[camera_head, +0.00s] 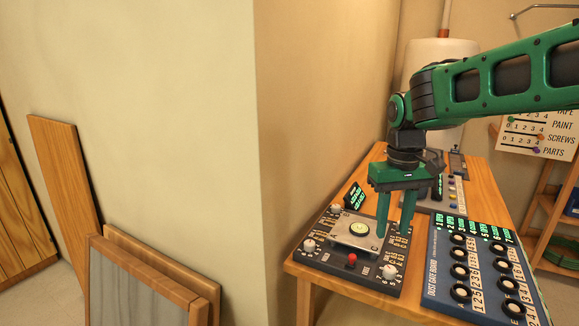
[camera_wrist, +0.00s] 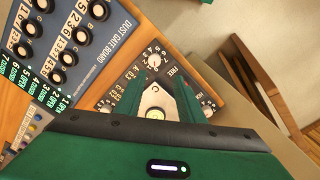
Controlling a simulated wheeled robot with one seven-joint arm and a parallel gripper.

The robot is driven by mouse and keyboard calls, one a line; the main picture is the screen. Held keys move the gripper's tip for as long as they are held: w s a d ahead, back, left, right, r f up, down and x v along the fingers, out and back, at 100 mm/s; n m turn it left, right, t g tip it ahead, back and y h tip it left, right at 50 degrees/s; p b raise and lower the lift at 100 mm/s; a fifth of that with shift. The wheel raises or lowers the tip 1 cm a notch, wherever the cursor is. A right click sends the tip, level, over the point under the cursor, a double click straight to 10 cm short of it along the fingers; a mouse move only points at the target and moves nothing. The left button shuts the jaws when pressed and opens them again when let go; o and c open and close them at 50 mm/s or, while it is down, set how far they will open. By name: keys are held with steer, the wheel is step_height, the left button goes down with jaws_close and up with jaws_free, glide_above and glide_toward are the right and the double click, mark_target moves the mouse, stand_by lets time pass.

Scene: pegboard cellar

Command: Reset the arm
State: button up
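My green arm reaches in from the right in the head view. My gripper (camera_head: 396,228) points down over the right part of a dark control panel (camera_head: 318,258). The panel has a silver plate with a round yellow-green dial (camera_head: 359,230), white knobs and a red knob (camera_head: 351,260). The two green fingers look apart with nothing between them. In the wrist view the fingers (camera_wrist: 166,90) also stand apart, over the panel's silver plate. I cannot tell whether the fingertips touch the panel.
A blue dust gate board (camera_head: 478,265) with several black knobs lies right of the panel on the wooden table (camera_head: 302,272). A white cylinder (camera_head: 437,60) stands behind. A wall corner (camera_head: 255,150) is close on the left, with wooden boards (camera_head: 70,190) leaning beyond it.

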steer(key=s+d+f+m, duration=0.2)
steer(key=s+d, duration=0.3)
steer(key=s, duration=0.3)
steer(key=s+d+f+m, duration=0.2)
steer(key=s+d, duration=0.3)
steer(key=s, duration=0.4)
steer(key=s+d+f+m, duration=0.2)
steer(key=s+d+m, duration=0.1)
steer(key=s, duration=0.6)
steer(key=shift+d+f+y, duration=0.3)
steer(key=shift+d+f, duration=0.05)
steer(key=shift+d, duration=0.55)
steer(key=shift+w+f, duration=0.25)
steer(key=shift+w, duration=0.4)
steer(key=shift+c, duration=0.5)
steer(key=shift+d, duration=0.1)
